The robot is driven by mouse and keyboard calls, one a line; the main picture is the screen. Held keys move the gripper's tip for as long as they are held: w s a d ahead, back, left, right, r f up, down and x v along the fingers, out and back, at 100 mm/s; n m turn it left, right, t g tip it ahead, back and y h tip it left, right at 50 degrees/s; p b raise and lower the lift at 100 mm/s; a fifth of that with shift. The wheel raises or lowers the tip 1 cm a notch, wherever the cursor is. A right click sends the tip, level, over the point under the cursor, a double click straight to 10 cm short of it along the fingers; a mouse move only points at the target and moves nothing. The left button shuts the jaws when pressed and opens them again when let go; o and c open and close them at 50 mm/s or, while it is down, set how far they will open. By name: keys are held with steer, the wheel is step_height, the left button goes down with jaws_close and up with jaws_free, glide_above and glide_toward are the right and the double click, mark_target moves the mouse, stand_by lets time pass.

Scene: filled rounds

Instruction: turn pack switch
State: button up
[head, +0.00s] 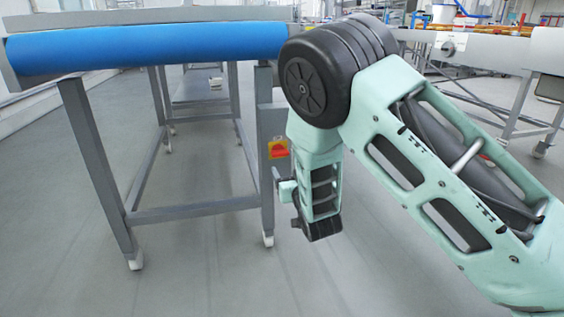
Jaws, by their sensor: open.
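A red and yellow rotary switch (279,147) is on a grey box at the right end of the blue-roller conveyor, beside its right front leg. Its red handle lies about level. My gripper (283,188) is at the lower end of my pale green arm, just below the switch in the picture. It is open and looks empty. It appears apart from the switch, but the depth between them is hard to judge. My wrist hides much of the gripper, and my forearm covers the floor to the right.
The conveyor with the blue roller (150,46) stands on grey legs at the left. Another conveyor (470,50) with a round knob stands at the back right. The grey floor (190,265) in front is clear.

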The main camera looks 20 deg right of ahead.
mark_target(281, 154)
steer(key=w+b, duration=0.3)
steer(key=w, duration=0.7)
steer(key=shift+w, duration=0.15)
steer(key=c, duration=1)
